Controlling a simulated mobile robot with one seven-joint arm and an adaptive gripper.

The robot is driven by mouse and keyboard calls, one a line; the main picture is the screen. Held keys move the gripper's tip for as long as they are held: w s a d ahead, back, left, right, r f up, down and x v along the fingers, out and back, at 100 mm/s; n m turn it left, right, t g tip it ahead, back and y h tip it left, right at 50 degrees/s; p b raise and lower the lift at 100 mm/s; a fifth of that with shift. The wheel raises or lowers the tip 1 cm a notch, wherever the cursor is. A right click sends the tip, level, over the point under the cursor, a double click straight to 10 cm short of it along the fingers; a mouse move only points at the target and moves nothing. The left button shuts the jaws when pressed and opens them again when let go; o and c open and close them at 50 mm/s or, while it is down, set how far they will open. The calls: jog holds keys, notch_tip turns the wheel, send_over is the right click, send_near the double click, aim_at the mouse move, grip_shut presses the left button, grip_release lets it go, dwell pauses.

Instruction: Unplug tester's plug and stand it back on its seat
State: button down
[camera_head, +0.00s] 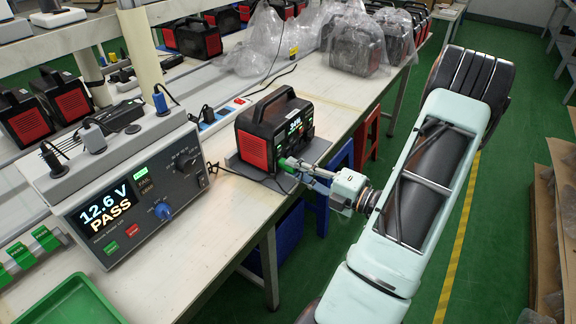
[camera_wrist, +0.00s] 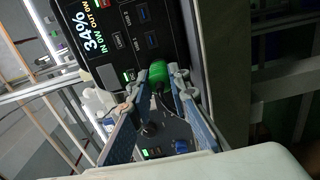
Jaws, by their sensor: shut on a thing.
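The green plug (camera_wrist: 158,72) is between the fingertips of my gripper (camera_wrist: 152,85), which is shut on it, close against the front panel of the black and red power station (camera_head: 265,135). How deep the plug sits in a port cannot be told. In the head view my gripper (camera_head: 302,168) is at the power station's right face, and a bit of green shows at its tips. The tester (camera_head: 130,195) stands at left, its screen reading 12.6 V PASS. A dark cable runs from the tester towards the power station. Which spot is the plug's seat is unclear.
Several adapters with leads, such as a blue one (camera_head: 160,102), stand on top of the tester. Green clips (camera_head: 46,238) and a green tray (camera_head: 70,302) are at the lower left. A power strip (camera_head: 222,116) lies behind. The bench between tester and power station is mostly clear.

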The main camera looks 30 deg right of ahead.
jog(key=shift+s+d, duration=0.15)
jog(key=shift+s, duration=0.15)
jog(key=shift+p+v, duration=0.85)
jog(key=shift+v, duration=0.9)
jog(key=shift+s, duration=0.15)
